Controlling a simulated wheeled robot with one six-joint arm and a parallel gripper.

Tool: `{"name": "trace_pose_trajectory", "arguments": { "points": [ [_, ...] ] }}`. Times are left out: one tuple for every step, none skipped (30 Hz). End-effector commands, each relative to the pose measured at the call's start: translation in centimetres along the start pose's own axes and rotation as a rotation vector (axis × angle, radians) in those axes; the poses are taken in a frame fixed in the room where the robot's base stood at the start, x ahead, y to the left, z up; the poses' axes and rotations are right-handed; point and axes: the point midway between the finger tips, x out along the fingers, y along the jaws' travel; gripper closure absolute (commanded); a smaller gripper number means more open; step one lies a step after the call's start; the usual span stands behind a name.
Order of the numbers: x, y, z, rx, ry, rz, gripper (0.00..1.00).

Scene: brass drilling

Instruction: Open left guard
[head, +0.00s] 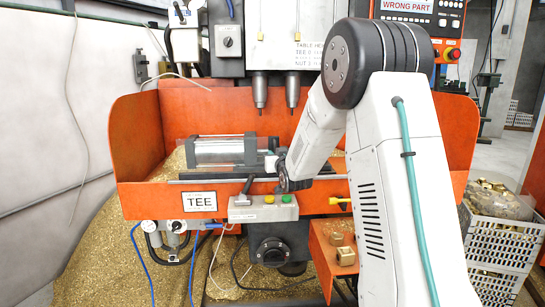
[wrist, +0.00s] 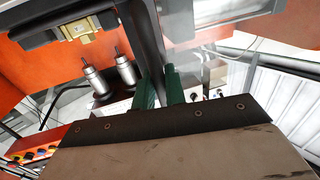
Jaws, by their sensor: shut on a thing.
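The left guard (head: 222,150) is a clear panel in a grey frame. It sits over the left part of the orange machine bed in the head view. My gripper (head: 271,163) is at the guard's right end, its fingers small and partly hidden by my wrist. In the wrist view, the green fingers of my gripper (wrist: 160,88) are closed on a dark upright bar (wrist: 146,40) of the guard's frame. The clear panel (wrist: 207,65) shows to the right of this bar. My arm hides the right part of the bed.
Two spindles (head: 260,92) hang above the bed. A button box (head: 263,208) and a TEE sign (head: 199,201) are at the front. The orange side wall (head: 135,140) stands at left. A brass part (wrist: 77,27) shows in the wrist view. White crates (head: 500,245) stand at right.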

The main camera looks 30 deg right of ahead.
Motion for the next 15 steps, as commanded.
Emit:
{"name": "trace_pose_trajectory", "arguments": {
  "points": [
    [0.01, -0.04, 0.00, 0.000, 0.000, -0.001, 1.00],
    [0.01, -0.04, 0.00, 0.000, 0.000, -0.001, 1.00],
    [0.01, -0.05, 0.00, 0.000, 0.000, -0.001, 1.00],
    [0.01, -0.06, 0.00, 0.000, 0.000, -0.001, 1.00],
    [0.01, -0.07, 0.00, 0.000, 0.000, -0.001, 1.00],
    [0.01, -0.08, -0.01, 0.000, 0.000, -0.001, 0.76],
    [0.01, -0.08, -0.01, 0.000, 0.000, -0.001, 0.70],
    [0.01, -0.09, -0.01, 0.000, 0.000, -0.001, 0.70],
    [0.01, -0.09, -0.01, 0.000, 0.000, -0.001, 0.70],
    [0.01, -0.10, -0.01, 0.000, 0.000, -0.001, 0.70],
    [0.01, -0.16, -0.01, 0.000, 0.000, -0.002, 0.70],
    [0.01, -0.19, -0.01, 0.000, 0.000, -0.002, 0.70],
    [0.01, -0.20, -0.01, 0.000, 0.000, -0.003, 0.70],
    [0.00, -0.20, -0.01, 0.000, 0.000, -0.003, 0.70],
    [-0.06, -0.20, -0.02, 0.000, 0.000, -0.003, 0.70]
  ]
}}
